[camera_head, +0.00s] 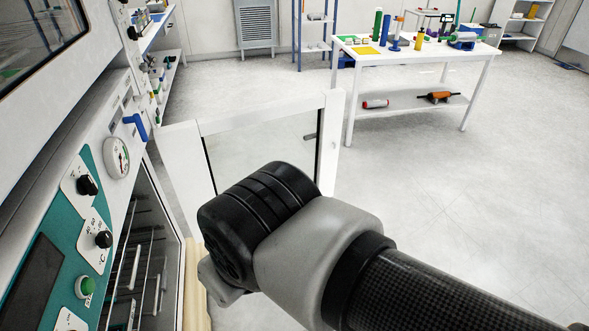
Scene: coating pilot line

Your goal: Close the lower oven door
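The lower oven door (265,113) is open. It is a white frame around a glass pane and stands out from the oven toward the right. A short dark piece (310,136), perhaps part of its handle, shows near its right edge. The oven (125,110) fills the left side, and its lower chamber (150,245) is open, with metal racks inside. My wrist and forearm cross in front of the door's lower part and hide it. My gripper's fingers are not visible. I cannot tell whether my arm touches the door.
The oven's teal control panel (50,228) with knobs and a gauge (116,157) is close on the left. A white table (400,56) with bottles and tools stands beyond the door. A blue-framed shelf (297,35) is at the back. The floor (470,190) at right is clear.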

